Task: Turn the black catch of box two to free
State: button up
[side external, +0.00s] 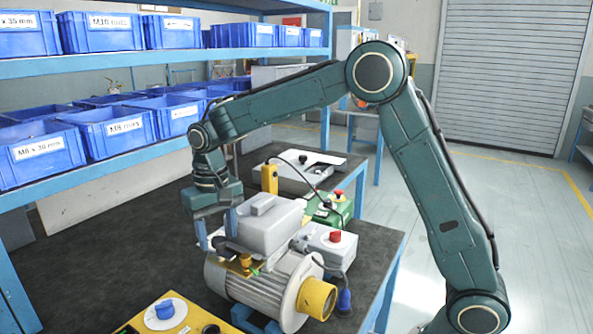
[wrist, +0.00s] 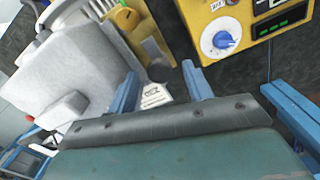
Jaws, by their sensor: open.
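My gripper (side external: 216,228) hangs from the arm beside the light grey box (side external: 270,228) on the blower, its two blue fingers apart and empty. In the wrist view the fingers (wrist: 160,88) are spread, with a small white label plate (wrist: 156,95) behind the gap. A dark lever-like part (side external: 232,247) lies just below the gripper, beside a brass-coloured fitting (side external: 244,262); I cannot tell whether it is the black catch, or how it is turned. No box is readably marked two. The grey body also fills the left of the wrist view (wrist: 75,65).
The blower (side external: 255,284) has a yellow outlet (side external: 317,299). A yellow panel with a blue knob (side external: 165,309) stands in front; the knob also shows in the wrist view (wrist: 222,41). A grey box with a red button (side external: 335,237) is right. Bench at left is clear.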

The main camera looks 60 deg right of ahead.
aim_at(221, 239)
notch_tip(221, 239, up, 13)
jog(key=shift+r, duration=0.2)
dwell(0.5)
jog(key=s+d+r+n+t, duration=0.1)
jog(key=s+d+t, duration=0.1)
jog(key=s, duration=0.6)
jog(key=s+d+r+n+t, duration=0.1)
jog(key=s+d+r, duration=0.1)
jog(key=s, duration=0.6)
jog(key=s+f+t, duration=0.1)
jog(key=s+f, duration=0.3)
jog(key=s, duration=0.2)
jog(key=s+d+f+n+t, duration=0.1)
jog(key=s+f, duration=0.3)
jog(key=s, duration=0.3)
jog(key=shift+s+d+t, duration=0.15)
jog(key=shift+d+t, duration=0.15)
